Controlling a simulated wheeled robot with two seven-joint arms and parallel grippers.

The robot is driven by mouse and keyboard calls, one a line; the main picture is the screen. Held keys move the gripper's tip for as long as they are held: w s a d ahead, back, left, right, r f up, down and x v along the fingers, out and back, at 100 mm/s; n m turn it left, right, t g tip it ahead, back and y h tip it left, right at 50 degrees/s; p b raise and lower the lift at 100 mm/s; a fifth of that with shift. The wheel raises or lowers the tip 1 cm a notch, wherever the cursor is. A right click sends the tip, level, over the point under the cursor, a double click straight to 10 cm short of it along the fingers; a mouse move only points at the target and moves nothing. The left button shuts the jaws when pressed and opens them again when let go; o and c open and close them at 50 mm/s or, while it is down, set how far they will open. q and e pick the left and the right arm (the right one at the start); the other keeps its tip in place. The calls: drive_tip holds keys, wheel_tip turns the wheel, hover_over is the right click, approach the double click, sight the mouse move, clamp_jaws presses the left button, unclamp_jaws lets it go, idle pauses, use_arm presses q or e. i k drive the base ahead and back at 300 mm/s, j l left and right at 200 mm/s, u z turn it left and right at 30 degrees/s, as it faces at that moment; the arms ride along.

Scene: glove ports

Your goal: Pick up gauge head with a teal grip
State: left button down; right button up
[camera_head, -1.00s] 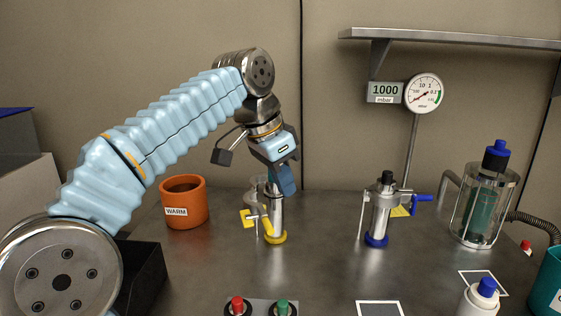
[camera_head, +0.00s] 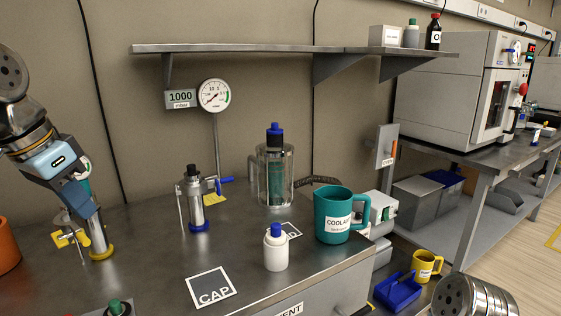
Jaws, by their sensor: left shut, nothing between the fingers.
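A small teal-green part (camera_head: 85,186) shows just behind my left gripper, at the top of a metal cylinder with a yellow base (camera_head: 101,251). It may be the teal grip of the gauge head, but the gripper hides most of it. My left gripper (camera_head: 90,212) points down at this cylinder, overlapping its upper part in the picture. Its fingers are shut with nothing held. Whether they touch the cylinder I cannot tell. Another dark green body with a blue cap (camera_head: 274,133) stands inside a clear vessel (camera_head: 288,190) further right. My right gripper is out of view.
A metal cylinder with a blue base (camera_head: 195,205) and black top stands right of my left gripper. A white bottle (camera_head: 275,254), a teal COOLANT mug (camera_head: 333,228) and a CAP mark (camera_head: 212,288) are nearer the bench's right end. A shelf (camera_head: 250,48) overhangs the back.

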sight(83, 179)
drive_tip(key=k+l, duration=0.9)
drive_tip(key=l, duration=0.1)
